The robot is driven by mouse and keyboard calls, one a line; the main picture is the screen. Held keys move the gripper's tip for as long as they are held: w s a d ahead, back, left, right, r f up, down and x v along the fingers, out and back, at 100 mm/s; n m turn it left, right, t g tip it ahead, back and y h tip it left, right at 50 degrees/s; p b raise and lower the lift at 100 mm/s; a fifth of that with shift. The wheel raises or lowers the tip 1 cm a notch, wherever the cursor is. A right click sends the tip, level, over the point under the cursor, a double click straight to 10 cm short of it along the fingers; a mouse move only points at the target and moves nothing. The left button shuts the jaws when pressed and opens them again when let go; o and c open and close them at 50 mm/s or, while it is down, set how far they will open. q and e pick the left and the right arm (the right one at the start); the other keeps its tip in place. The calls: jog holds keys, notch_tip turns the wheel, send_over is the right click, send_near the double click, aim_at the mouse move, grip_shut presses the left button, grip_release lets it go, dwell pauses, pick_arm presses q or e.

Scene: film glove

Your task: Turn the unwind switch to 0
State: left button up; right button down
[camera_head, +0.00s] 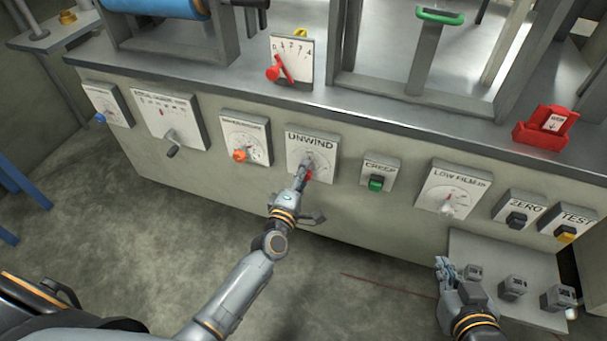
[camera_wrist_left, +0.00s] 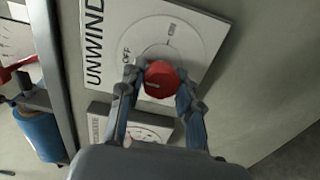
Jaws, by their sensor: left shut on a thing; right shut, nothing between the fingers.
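The unwind switch is a white panel marked UNWIND (camera_head: 311,142) on the front of the machine. Its red knob (camera_head: 309,175) is mostly hidden by my left gripper (camera_head: 303,176) in the head view. In the left wrist view the red knob (camera_wrist_left: 162,79) sits between the two fingers, which are shut on it from both sides. A mark reading OFF and another small mark, hard to read, are printed around the dial. The knob's exact setting is hard to tell. My right gripper (camera_head: 446,268) is shut and empty, low in front of the machine at the right.
An orange-knobbed dial (camera_head: 246,140) is left of the switch, and a green CREEP button (camera_head: 376,183) is right of it. Further right are another dial (camera_head: 452,188), ZERO (camera_head: 518,218) and TEST (camera_head: 566,225) switches. A light shelf with several small grey blocks (camera_head: 513,288) is beside my right gripper.

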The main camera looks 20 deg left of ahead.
dwell(0.3)
pick_arm(q)
jog(key=o, duration=1.2)
jog(key=s, duration=1.2)
jog(key=shift+a, duration=0.25)
